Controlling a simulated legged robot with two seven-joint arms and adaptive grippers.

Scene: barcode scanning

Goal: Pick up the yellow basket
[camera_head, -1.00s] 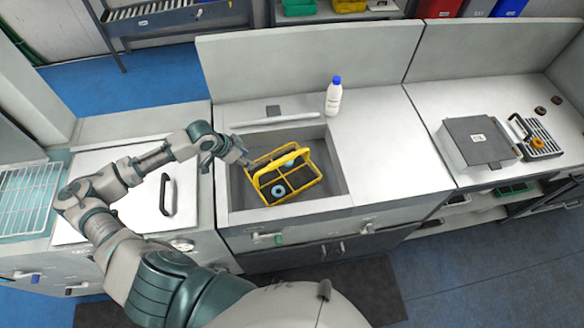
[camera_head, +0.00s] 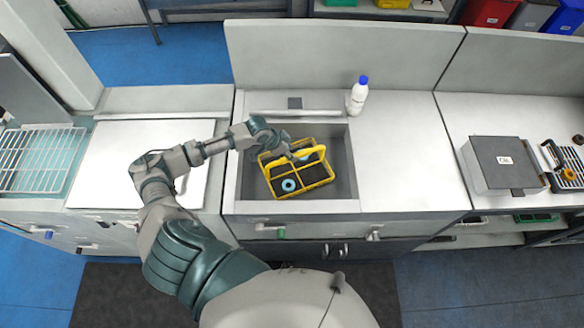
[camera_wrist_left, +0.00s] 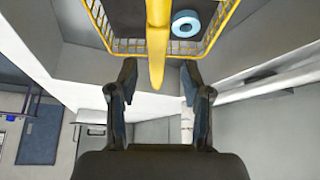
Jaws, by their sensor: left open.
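The yellow basket (camera_head: 300,186) sits in the grey sink of the counter. It has a tall yellow handle across its top and holds a light blue ring (camera_head: 288,185) and dark contents. My left gripper (camera_head: 291,148) is at the basket's handle, near its back left part. In the left wrist view my left gripper (camera_wrist_left: 158,75) is open, with the yellow handle (camera_wrist_left: 157,50) lying in line with the gap between its fingertips. I cannot tell whether the fingers touch the handle. My right gripper is not in view.
The sink walls (camera_head: 343,170) surround the basket closely. A white bottle with a blue cap (camera_head: 357,97) stands behind the sink on the right. A grey box (camera_head: 503,164) is on the right counter. The counter (camera_head: 405,150) between is clear.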

